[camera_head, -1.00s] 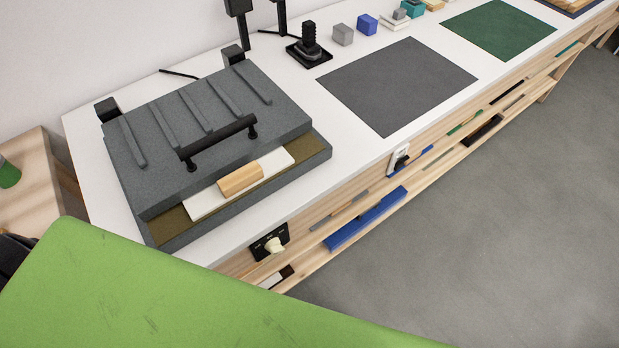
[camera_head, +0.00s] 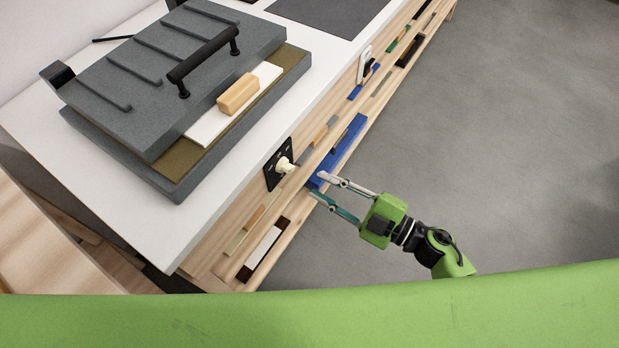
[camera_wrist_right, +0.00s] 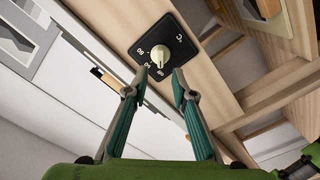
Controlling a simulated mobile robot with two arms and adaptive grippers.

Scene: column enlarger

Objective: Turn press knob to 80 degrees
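The press knob (camera_head: 285,165) is a small cream knob on a black dial plate (camera_head: 270,178), on the front edge of the wooden bench. In the right wrist view the knob (camera_wrist_right: 160,54) sits on the plate (camera_wrist_right: 146,36), with a C mark and several numbers. Its exact setting is too small to tell. My right gripper (camera_head: 318,185) is open and empty, off the bench front to the right of the knob. In the right wrist view its fingertips (camera_wrist_right: 159,73) are apart, just below the knob. My left gripper is not in view.
The grey press (camera_head: 150,85) with a black handle (camera_head: 205,62) stands on the white benchtop, a wooden block (camera_head: 238,93) at its front. Shelves under the top hold a blue item (camera_head: 342,152). A white holder (camera_head: 364,64) is on the bench front. The grey floor (camera_head: 500,120) is clear.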

